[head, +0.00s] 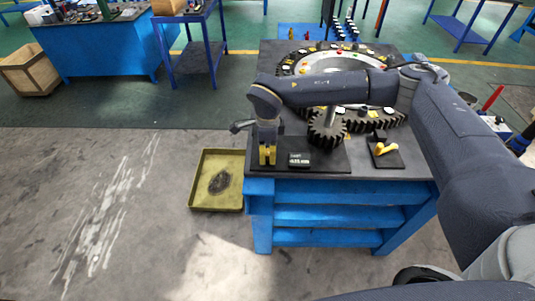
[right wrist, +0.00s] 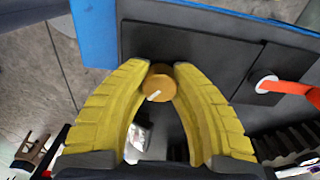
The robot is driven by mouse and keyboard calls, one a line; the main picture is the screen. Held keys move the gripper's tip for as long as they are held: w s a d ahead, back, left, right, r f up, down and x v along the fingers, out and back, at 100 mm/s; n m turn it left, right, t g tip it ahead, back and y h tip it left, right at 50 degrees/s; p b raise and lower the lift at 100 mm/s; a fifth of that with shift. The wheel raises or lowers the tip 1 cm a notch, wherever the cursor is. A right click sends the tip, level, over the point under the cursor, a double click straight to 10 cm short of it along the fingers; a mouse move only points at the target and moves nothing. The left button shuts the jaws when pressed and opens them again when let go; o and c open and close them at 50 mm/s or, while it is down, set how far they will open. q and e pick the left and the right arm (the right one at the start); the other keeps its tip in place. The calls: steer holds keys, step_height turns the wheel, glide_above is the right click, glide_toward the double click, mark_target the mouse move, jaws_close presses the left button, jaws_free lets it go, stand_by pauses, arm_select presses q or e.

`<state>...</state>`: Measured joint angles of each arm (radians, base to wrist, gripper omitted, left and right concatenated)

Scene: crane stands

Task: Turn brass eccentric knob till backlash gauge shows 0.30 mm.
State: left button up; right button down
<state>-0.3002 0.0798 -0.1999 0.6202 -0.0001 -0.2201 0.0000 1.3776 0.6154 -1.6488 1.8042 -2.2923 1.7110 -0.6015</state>
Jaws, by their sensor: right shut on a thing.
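My right gripper (head: 267,157) points down at the front left of the blue bench. In the right wrist view its yellow fingers (right wrist: 160,72) are shut on the brass knob (right wrist: 160,88), one on each side. The knob is round and carries a short white mark pointing to the lower left. In the head view the gripper hides the knob. The backlash gauge (head: 299,159) is a small dark display just right of the gripper; its digits are too small to read surely. The dark pinion gear (head: 327,131) stands behind it. My left gripper is not in view.
A large toothed ring (head: 286,69) lies on the bench behind the pinion, partly covered by my right arm. A yellow handle (head: 386,149) sits on a black plate at the right. An olive tray (head: 217,199) lies on the floor left of the bench.

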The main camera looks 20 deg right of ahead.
mark_target(267, 152)
steer(key=m, duration=1.1)
steer(key=shift+m, duration=0.5)
stand_by(0.3)
steer(key=c, duration=1)
jaws_free()
step_height(267, 152, up, 12)
